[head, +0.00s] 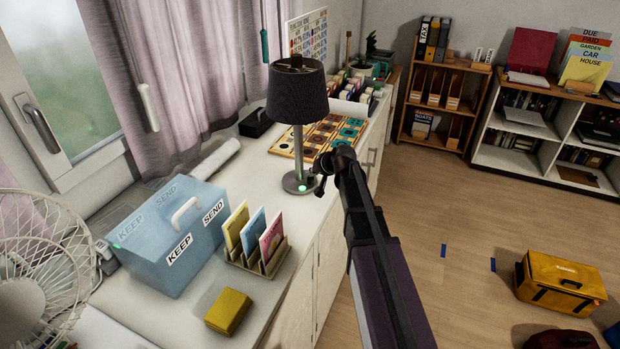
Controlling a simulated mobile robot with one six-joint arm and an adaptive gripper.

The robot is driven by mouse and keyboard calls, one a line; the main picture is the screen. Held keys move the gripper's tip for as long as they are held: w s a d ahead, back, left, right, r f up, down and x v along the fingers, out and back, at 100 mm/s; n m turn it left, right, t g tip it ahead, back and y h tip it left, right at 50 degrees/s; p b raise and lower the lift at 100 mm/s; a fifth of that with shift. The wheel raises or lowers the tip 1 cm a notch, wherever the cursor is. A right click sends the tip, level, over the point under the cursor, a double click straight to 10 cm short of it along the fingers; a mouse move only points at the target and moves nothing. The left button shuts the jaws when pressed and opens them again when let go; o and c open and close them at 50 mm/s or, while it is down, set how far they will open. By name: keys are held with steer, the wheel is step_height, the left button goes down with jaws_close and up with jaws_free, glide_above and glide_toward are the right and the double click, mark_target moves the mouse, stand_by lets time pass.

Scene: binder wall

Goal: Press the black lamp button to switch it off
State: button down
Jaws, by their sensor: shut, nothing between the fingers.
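The lamp has a dark shade (297,95), a grey metal pole (299,150) and a round grey base (293,183) on the white counter. A small green light (302,188) glows on the base. My gripper (319,180) is shut and empty, just right of the base and low over the counter. The black button cannot be clearly made out; dark gripper parts lie over that side of the base. I cannot tell whether the gripper touches the lamp.
A blue KEEP/SEND box (165,245), a card holder (257,257) and a yellow box (228,311) stand in front on the counter (210,278). A board of coloured squares (325,135) lies behind the lamp. A fan (40,265) is at left.

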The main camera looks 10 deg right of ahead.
mark_target(311, 178)
steer(key=shift+f, duration=0.15)
steer(key=shift+s+f+b, duration=0.1)
steer(key=shift+f+b, duration=0.2)
steer(key=shift+b, duration=0.15)
steer(key=shift+r, duration=0.1)
steer(key=shift+r+p, duration=0.4)
steer(key=shift+p, duration=0.05)
stand_by(0.4)
step_height(311, 178, up, 6)
steer(key=p, duration=0.6)
